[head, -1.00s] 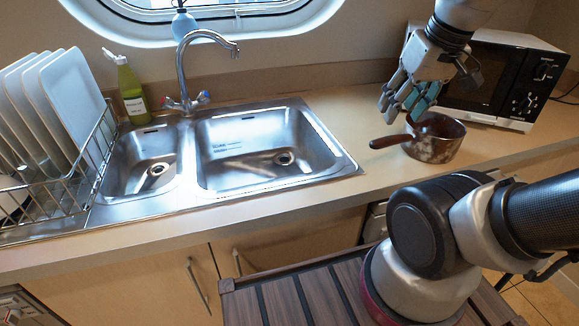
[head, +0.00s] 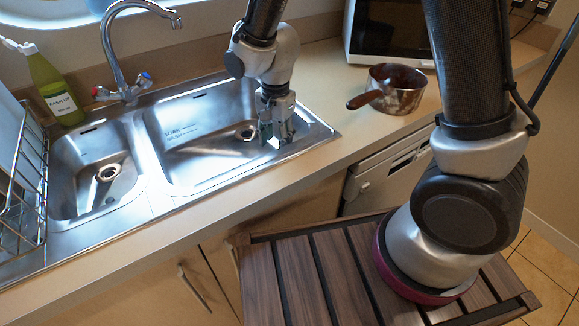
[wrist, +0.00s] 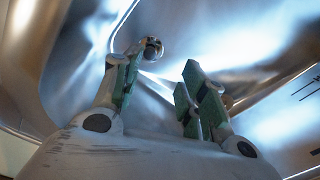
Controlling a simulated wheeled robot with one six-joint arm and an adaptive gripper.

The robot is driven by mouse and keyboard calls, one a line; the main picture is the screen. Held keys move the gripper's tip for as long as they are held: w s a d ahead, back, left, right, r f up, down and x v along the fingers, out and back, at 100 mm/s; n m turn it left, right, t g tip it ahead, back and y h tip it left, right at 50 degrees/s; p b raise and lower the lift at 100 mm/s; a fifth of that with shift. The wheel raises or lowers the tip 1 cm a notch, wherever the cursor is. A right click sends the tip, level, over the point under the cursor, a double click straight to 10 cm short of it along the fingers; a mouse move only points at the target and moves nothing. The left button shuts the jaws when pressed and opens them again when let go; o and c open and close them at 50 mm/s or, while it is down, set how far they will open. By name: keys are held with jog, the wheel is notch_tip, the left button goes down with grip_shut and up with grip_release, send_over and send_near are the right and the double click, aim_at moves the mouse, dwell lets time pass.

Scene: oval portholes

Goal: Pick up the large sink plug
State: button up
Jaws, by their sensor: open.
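My gripper (head: 275,138) is open and points down over the right end of the large sink basin (head: 180,125). The basin's round drain fitting (head: 247,132) lies just left of the fingers in the head view; whether the large plug sits in it is too small to tell. In the wrist view the green-padded fingers (wrist: 160,88) are spread, with nothing held between them. A small round shiny metal piece (wrist: 153,47) shows beyond the left finger there. It may be the plug or its knob; I cannot tell which.
The smaller basin (head: 95,150) with its drain is to the left. The tap (head: 115,45) stands behind the basins, with a green bottle (head: 55,90) and dish rack (head: 25,195) at left. A copper pan (head: 400,92) and microwave (head: 390,30) are at right.

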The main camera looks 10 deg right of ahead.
jog(key=shift+s+d+f+m, duration=0.1)
jog(key=shift+d+f+m, duration=0.1)
jog(key=shift+f, duration=0.2)
jog(key=shift+s+d+f+m, duration=0.1)
jog(key=shift+d+f+m, duration=0.1)
jog(key=shift+f, duration=0.15)
jog(key=f, duration=0.7)
jog(key=shift+d+f, duration=0.25)
jog(key=shift+f, duration=0.05)
grip_shut()
